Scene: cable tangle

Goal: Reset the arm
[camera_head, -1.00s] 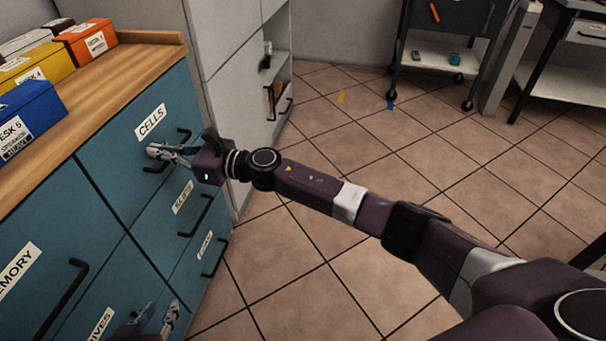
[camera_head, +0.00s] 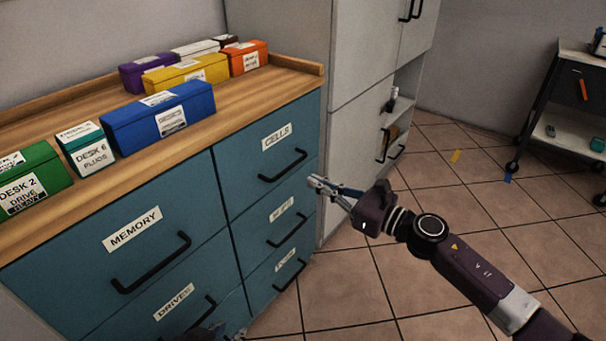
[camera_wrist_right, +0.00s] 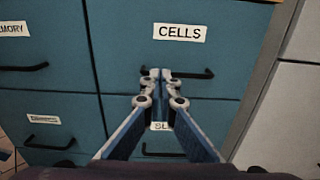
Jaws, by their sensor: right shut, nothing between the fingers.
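My right gripper (camera_head: 326,187) is shut and empty, just right of the CELLS drawer's black handle (camera_head: 283,168) in the head view. In the right wrist view its fingertips (camera_wrist_right: 161,77) line up in front of the CELLS handle, below the CELLS label (camera_wrist_right: 180,33). The CELLS drawer (camera_head: 245,180) sits flush with the teal cabinet. My left gripper (camera_head: 236,335) shows only as a small part at the bottom edge, low in front of the cabinet; its jaws are unclear.
The wooden top (camera_head: 222,133) carries several labelled boxes, including a blue one (camera_head: 160,118) and a green one (camera_head: 30,182). A MEMORY drawer (camera_head: 120,260) is shut at left. A tall grey cabinet (camera_head: 365,110) stands behind. Tiled floor (camera_head: 440,200) is open at right; a black cart (camera_head: 560,110) stands beyond.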

